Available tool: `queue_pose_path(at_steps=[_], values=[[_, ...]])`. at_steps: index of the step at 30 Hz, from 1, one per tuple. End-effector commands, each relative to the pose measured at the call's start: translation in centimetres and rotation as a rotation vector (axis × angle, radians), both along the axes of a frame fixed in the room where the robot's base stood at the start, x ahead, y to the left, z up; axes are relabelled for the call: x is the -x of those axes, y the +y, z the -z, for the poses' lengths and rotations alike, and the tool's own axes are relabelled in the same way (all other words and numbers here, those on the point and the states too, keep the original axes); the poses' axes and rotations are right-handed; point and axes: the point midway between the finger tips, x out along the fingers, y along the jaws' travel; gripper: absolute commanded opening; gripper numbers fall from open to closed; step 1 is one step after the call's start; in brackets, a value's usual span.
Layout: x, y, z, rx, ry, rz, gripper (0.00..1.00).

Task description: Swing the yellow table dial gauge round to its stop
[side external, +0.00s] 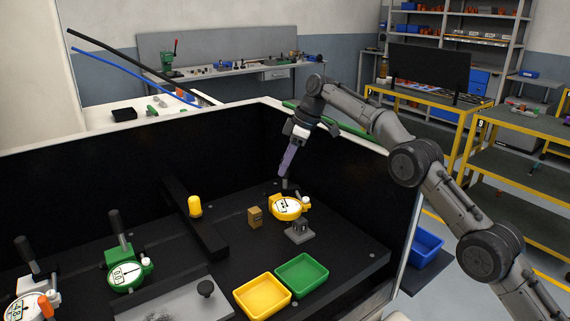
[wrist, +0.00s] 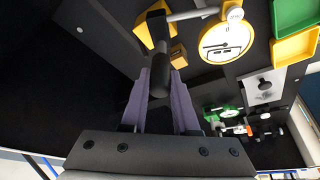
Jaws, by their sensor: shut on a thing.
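The yellow dial gauge (side external: 287,207) stands on the black bench floor, its white face up; it also shows at the upper right of the wrist view (wrist: 226,42). Its black upright handle (wrist: 159,62) rises from a yellow bracket beside the dial. My gripper (side external: 283,173), with purple fingers, comes down from above and is shut on this handle; in the wrist view the fingertips (wrist: 162,78) lie on both sides of it. A small grey block with a dark top (side external: 300,233) sits just in front of the dial. I cannot tell whether the gauge touches a stop.
A small tan block (side external: 255,216) stands left of the gauge. Yellow (side external: 262,297) and green (side external: 302,275) trays lie in front. A black bar with a yellow knob (side external: 195,207) separates this area from a green gauge (side external: 126,274). Black walls enclose the back and right.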

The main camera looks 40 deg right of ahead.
Motion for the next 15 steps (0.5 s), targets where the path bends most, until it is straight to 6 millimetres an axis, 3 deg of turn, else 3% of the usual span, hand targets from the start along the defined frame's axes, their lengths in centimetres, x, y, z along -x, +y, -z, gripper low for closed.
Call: queue_pose_path(at_steps=[9, 10, 15], values=[[0.03, -0.02, -0.11, 0.002, -0.001, -0.001, 0.0], [0.03, -0.02, -0.11, 0.002, -0.001, -0.001, 0.32], [0.02, -0.01, -0.08, 0.002, 0.0, -0.001, 0.58]])
